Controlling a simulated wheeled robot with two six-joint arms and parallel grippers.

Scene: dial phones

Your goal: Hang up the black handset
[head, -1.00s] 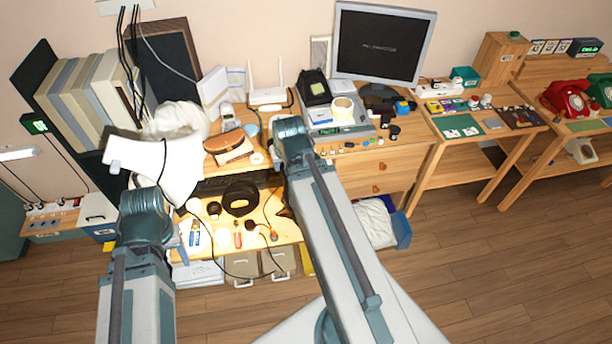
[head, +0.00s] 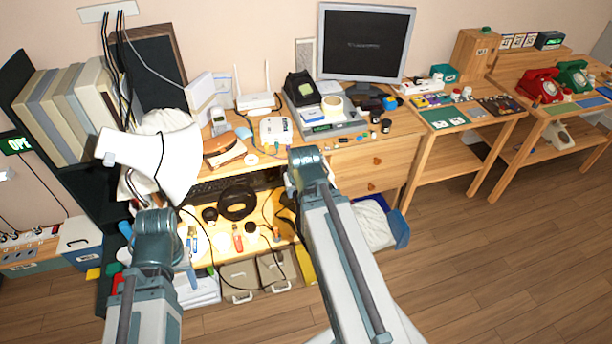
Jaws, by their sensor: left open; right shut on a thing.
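My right arm reaches up from the bottom middle, and its end, the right gripper (head: 305,170), is over the desk's front edge. Its fingers are hidden behind the arm. A dark shape shows just left of the arm; I cannot tell for sure that it is the black handset.
A red phone (head: 538,86) and a green phone (head: 573,76) stand on the far right table, with a white phone (head: 558,135) on its lower shelf. The floor at right is clear.

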